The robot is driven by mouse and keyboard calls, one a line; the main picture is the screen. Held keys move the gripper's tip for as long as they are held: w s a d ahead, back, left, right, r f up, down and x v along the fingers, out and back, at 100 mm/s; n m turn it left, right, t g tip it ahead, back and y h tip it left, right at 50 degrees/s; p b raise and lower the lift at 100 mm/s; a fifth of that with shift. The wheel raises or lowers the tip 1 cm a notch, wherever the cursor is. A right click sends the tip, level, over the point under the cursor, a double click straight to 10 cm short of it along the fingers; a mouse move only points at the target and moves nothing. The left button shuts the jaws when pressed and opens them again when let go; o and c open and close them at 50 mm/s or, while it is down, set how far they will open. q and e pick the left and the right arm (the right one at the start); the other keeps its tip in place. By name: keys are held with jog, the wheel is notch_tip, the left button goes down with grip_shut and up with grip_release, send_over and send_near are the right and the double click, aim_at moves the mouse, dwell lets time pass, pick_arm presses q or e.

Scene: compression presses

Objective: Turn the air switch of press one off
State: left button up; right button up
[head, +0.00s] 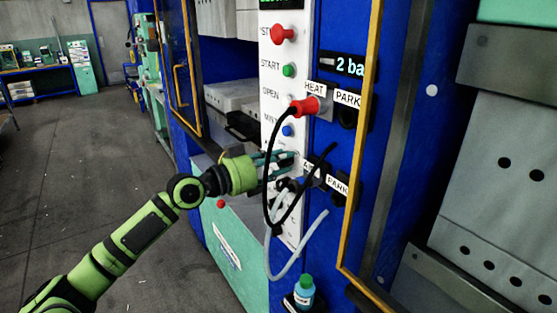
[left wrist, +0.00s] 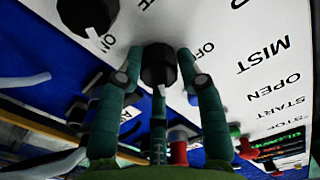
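The white control panel (head: 270,85) of the blue press fills the middle of the head view. My left gripper (head: 290,165) reaches its lower part from the left. In the left wrist view, a black round knob (left wrist: 158,64) with a white pointer mark sits between the two fingertips of my left gripper (left wrist: 159,58). The fingers stand on either side of it with small gaps, so the gripper looks open around it. Lettering "OFF" is printed beside the knob. A second black knob (left wrist: 88,14) lies at upper left. The gripper hides this knob in the head view. My right gripper is not in view.
A red plug (head: 306,106) with a black cable and a grey hose (head: 283,276) hang close to my gripper. A red stop button (head: 283,34) is higher up. A yellow-edged door frame (head: 362,140) stands right, and a small bottle (head: 304,291) below.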

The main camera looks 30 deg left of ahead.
pick_arm(q)
grip_shut()
jog(key=shift+r, duration=0.1)
